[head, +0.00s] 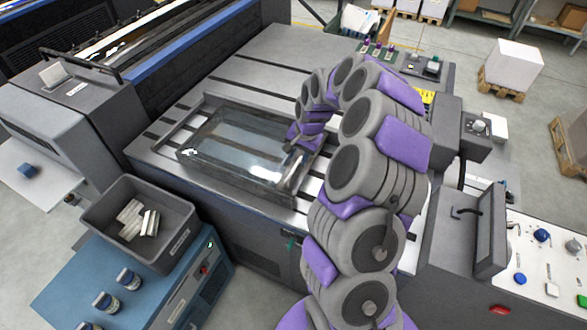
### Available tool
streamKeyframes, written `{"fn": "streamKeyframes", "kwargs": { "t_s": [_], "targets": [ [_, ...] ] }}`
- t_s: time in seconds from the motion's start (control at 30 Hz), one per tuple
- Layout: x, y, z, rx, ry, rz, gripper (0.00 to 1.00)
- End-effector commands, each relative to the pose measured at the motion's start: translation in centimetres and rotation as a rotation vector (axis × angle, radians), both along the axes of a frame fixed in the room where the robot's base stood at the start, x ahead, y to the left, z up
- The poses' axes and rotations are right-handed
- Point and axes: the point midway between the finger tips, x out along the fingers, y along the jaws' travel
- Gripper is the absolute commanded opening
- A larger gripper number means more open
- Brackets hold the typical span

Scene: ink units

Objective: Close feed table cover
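The feed table cover (232,143) is a clear, box-like lid with a dark frame. It lies low over the left-front part of the grey feed table (255,52), near the front edge. I cannot tell whether it is fully down. My purple and grey arm arches over from the lower right. My gripper (291,172) is at the cover's right end, at or just above its right edge. The fingers are small and blend with the cover there, so I cannot tell whether they touch it or hold it.
A grey bin (170,200) with pale blocks stands on a blue cabinet (150,295) at front left. A control panel (540,250) with buttons and a grey console are at right. A grey machine unit (70,120) stands left of the table.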

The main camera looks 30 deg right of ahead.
Motion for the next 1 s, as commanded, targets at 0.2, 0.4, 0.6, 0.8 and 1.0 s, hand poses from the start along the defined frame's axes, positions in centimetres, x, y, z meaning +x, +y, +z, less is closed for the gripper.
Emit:
{"fn": "streamKeyframes", "kwargs": {
  "t_s": [0.2, 0.4, 0.6, 0.8, 1.0],
  "targets": [
    [0.5, 1.1, -4.0, -0.003, 0.005, 0.003, 0.38],
    [0.9, 1.6, -5.9, -0.008, 0.001, 0.003, 0.38],
    [1.0, 1.2, -6.5, -0.005, 0.001, 0.004, 0.38],
    [1.0, 1.0, -6.5, -0.002, 0.001, 0.002, 0.37],
    [1.0, 1.3, -6.5, -0.004, 0.002, 0.003, 0.18]
  ]
}}
